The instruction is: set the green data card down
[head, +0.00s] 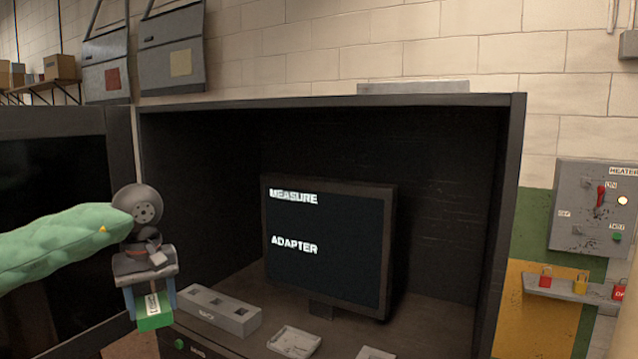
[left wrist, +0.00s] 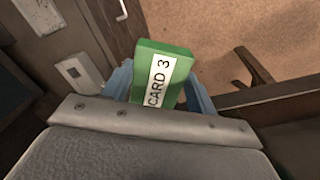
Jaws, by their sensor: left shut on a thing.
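The green data card (head: 154,312) has a white label. The card points downward in the head view, in front of the dark bench's left front part. In the left wrist view the card's far end is over a brown floor-like surface. My right gripper is not in view.
A dark open bench cabinet (head: 420,101) holds a screen (head: 328,274) reading "MEASURE" and "ADAPTER". A grey block with square openings (head: 235,318) and a pale tray (head: 294,342) stand before it. A heater box (head: 592,212) hangs at right.

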